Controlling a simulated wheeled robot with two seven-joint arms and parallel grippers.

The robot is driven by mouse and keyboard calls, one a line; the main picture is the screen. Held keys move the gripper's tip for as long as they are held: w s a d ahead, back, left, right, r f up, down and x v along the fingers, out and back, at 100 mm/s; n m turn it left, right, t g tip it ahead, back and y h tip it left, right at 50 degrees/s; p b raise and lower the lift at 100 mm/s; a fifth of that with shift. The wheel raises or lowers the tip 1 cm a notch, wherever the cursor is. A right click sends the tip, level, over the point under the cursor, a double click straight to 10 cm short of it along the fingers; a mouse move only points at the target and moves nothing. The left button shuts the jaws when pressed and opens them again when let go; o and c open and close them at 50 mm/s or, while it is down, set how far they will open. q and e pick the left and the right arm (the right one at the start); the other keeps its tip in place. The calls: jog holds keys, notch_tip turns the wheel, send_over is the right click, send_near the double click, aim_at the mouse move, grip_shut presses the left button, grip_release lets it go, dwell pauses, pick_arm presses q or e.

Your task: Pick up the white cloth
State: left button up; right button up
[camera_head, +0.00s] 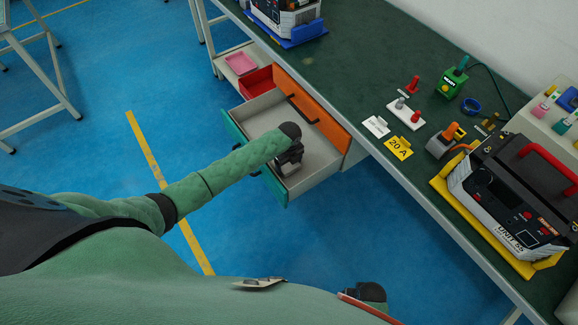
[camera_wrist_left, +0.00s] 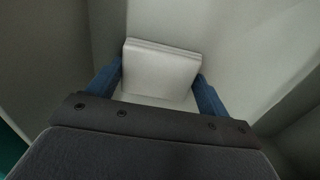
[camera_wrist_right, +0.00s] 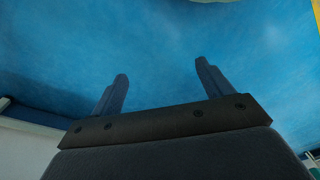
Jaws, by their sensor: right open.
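The white cloth (camera_wrist_left: 162,70) is a folded, layered square on the drawer floor in the left wrist view. In the head view it is hidden behind my left arm and gripper. My left gripper (camera_head: 289,166) reaches down into the open drawer (camera_head: 262,122). In its wrist view my left gripper (camera_wrist_left: 159,72) is open, with one blue finger on each side of the cloth, close to its edges; contact cannot be told. My right gripper (camera_wrist_right: 162,70) is open and empty above the blue floor; only its dark wrist part shows low in the head view.
The green bench (camera_head: 385,75) above carries testers, plugs and a yellow 20 A card (camera_head: 399,148).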

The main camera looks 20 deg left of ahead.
aim_at(289, 164)
pick_arm(q)
jog(key=shift+r, duration=0.1)
jog(key=shift+r, duration=0.2)
notch_tip(289, 164, up, 8)
jog(key=shift+b, duration=1.1)
jog(key=shift+r, duration=0.75)
pick_arm(e)
notch_tip(289, 164, up, 9)
jog(key=w+a, duration=0.1)
jog(key=w, duration=0.1)
jog(key=shift+w+a, duration=0.25)
pick_arm(q)
jog(key=o, duration=0.3)
jog(key=shift+c, duration=1.1)
jog(key=shift+s, duration=0.1)
